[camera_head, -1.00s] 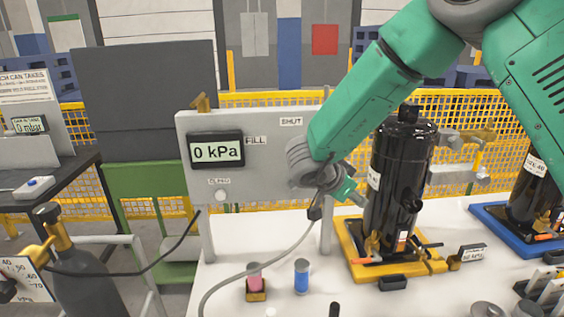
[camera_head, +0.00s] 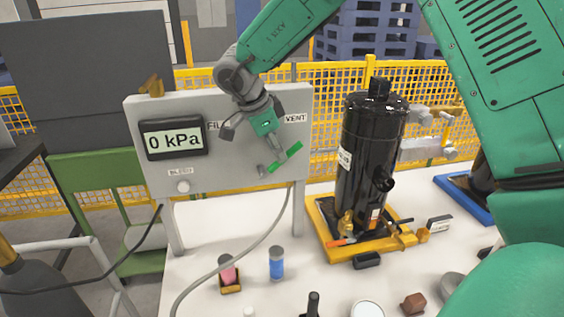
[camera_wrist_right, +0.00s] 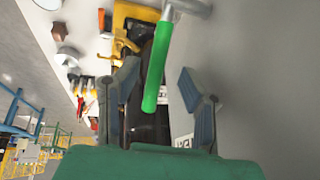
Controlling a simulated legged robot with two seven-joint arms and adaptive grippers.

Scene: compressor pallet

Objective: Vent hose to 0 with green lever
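The green lever (camera_head: 285,158) sits on the lower right of the grey panel (camera_head: 225,165), its handle slanting up to the right below the VENT label (camera_head: 296,118). The display (camera_head: 174,138) reads 0 kPa. The grey hose (camera_head: 262,243) runs down from the panel and curves left across the table. My right gripper (camera_head: 275,148) is at the lever. In the right wrist view, my right gripper (camera_wrist_right: 159,76) has its fingers apart, with the green lever (camera_wrist_right: 157,70) between them and gaps on both sides. The left gripper is not in view.
A black compressor (camera_head: 365,150) stands on a yellow tray (camera_head: 335,252) right of the panel. A pink item (camera_head: 228,272) and a blue cylinder (camera_head: 276,262) stand on the white table in front.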

